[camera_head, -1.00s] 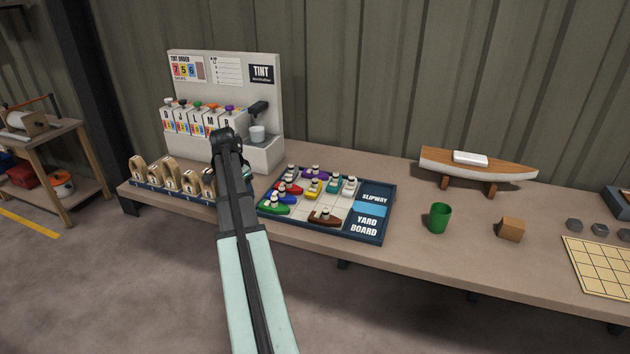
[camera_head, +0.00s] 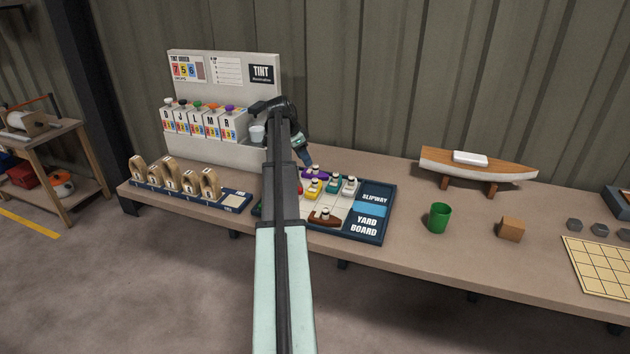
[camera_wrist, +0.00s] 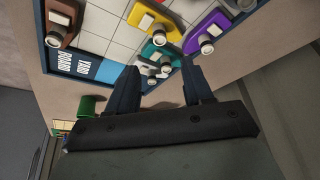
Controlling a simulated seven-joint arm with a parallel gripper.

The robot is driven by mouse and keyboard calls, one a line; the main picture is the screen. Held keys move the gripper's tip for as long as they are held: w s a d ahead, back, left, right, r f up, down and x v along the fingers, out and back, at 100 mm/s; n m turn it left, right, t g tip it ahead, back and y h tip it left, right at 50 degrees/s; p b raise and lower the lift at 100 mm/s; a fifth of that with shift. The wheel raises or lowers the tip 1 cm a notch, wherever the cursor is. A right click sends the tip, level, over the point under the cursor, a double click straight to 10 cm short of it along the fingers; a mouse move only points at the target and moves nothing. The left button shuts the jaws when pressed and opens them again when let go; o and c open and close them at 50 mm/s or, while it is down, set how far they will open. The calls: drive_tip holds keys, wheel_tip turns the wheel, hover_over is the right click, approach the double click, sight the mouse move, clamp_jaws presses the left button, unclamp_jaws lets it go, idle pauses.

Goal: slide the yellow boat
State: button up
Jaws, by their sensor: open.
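The yellow boat (camera_head: 314,187) sits on the yard board (camera_head: 372,228) among other boats. It also shows at the top of the wrist view (camera_wrist: 150,18). Beside it are a teal boat (camera_wrist: 160,53), a purple boat (camera_wrist: 208,33) and a brown boat (camera_wrist: 62,20). My gripper (camera_head: 304,158) is above the back edge of the board, apart from the yellow boat. In the wrist view its fingers (camera_wrist: 160,80) are spread, with nothing gripped; a whitish boat shows beyond the gap. My arm hides the left part of the board.
A tint dispenser (camera_head: 225,75) stands behind and left of my arm. A rack of wooden blocks (camera_head: 190,190) lies left of the board. A green cup (camera_head: 439,217), a wooden block (camera_head: 511,228) and a model boat on a stand (camera_head: 478,165) are to the right.

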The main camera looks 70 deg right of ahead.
sight(315, 179)
drive_tip(key=x, duration=1.2)
clamp_jaws()
idle(0.3)
